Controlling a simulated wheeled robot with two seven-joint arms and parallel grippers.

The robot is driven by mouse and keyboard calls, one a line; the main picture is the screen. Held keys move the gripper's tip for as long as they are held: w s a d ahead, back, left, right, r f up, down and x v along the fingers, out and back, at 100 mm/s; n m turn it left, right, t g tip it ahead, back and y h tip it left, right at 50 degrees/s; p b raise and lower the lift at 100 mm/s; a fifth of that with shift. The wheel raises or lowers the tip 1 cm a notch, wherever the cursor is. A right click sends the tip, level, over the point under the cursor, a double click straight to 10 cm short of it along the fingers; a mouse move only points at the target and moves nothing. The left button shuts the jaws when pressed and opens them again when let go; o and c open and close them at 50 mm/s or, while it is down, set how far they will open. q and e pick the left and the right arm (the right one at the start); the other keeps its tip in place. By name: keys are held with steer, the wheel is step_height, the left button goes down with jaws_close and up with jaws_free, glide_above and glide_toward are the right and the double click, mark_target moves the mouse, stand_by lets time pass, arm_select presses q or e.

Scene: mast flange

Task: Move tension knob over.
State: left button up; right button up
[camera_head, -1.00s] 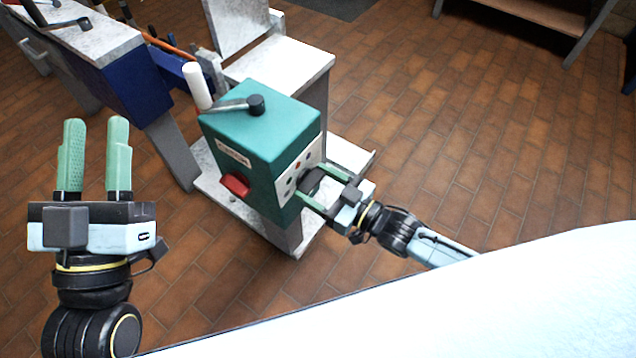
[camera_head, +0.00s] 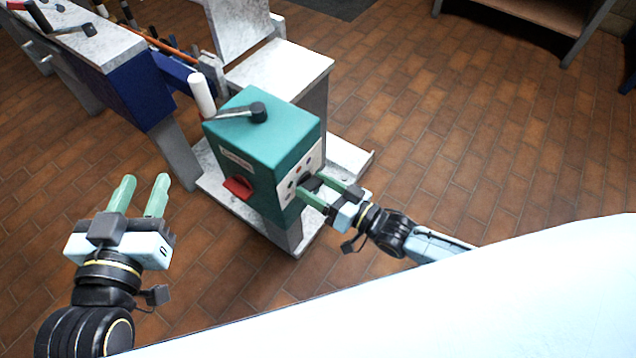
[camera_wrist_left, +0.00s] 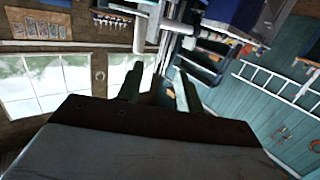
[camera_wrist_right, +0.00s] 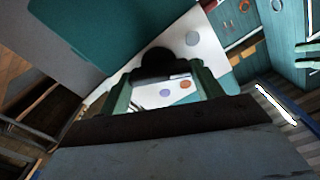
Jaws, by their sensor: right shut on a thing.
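A teal machine head (camera_head: 255,135) stands on a grey post, with a pale panel (camera_head: 289,190) on its right face. A black knob (camera_head: 310,183) sticks out of that panel; I take it to be the tension knob. My right gripper (camera_head: 325,193) reaches the panel from the right and is shut on the black knob. In the right wrist view the dark round knob (camera_wrist_right: 160,66) sits between the fingertips, in front of the panel. My left gripper (camera_head: 142,190) is open and empty, in the air left of the machine.
A red knob (camera_head: 238,188) is on the head's front face. A blue-sided bench (camera_head: 135,85) stands behind left. Tiled floor (camera_head: 440,130) is clear at right.

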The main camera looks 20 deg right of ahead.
arm_select(q)
steer(key=shift+s+a+f+g+y+p, duration=0.2)
steer(key=shift+f+g, duration=0.3)
steer(key=shift+f, duration=0.25)
steer(key=shift+s+a+f+g+y+p, duration=0.1)
steer(key=shift+s+a+f+g+y, duration=0.1)
steer(key=shift+f+g, duration=0.45)
arm_select(e)
steer(key=shift+m, duration=1.4)
arm_select(q)
steer(key=shift+f, duration=0.1)
arm_select(e)
steer(key=o, duration=1)
steer(key=shift+s+d, duration=0.15)
steer(key=shift+d, duration=0.05)
arm_select(q)
steer(key=s+a+f+g+y+p, duration=0.3)
steer(key=s+a+f+g, duration=0.2)
steer(key=s+f+g, duration=0.4)
steer(key=shift+s+a+f+n, duration=0.15)
steer(key=shift+s+n, duration=0.25)
steer(key=shift+s, duration=0.6)
arm_select(e)
steer(key=v, duration=1.3)
